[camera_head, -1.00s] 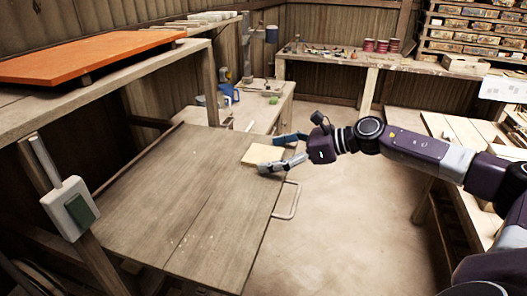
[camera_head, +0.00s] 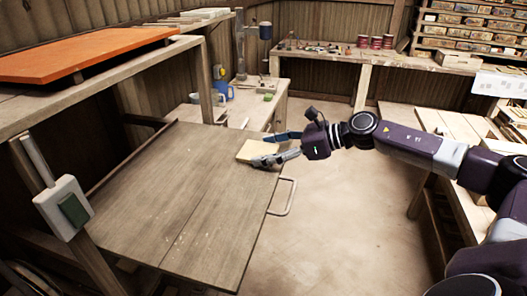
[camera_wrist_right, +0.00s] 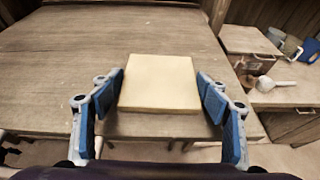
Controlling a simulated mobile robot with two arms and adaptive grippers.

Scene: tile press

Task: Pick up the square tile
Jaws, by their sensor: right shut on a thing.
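The square tile (camera_head: 247,151) is pale cream and sits flat at the far right corner of the wooden table (camera_head: 170,200). My right gripper (camera_head: 258,150) reaches it from the right, with one finger on each side. In the right wrist view the tile (camera_wrist_right: 158,83) lies between the blue finger pads of my right gripper (camera_wrist_right: 161,85), which is shut on it. Whether the tile is clear of the table top cannot be told. My left gripper is not in view.
A metal handle (camera_head: 291,198) sticks out from the table's right edge. An orange slab (camera_head: 85,54) lies on a shelf at the upper left. A bench with a blue mug (camera_head: 222,90) stands behind the table. The floor to the right is open.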

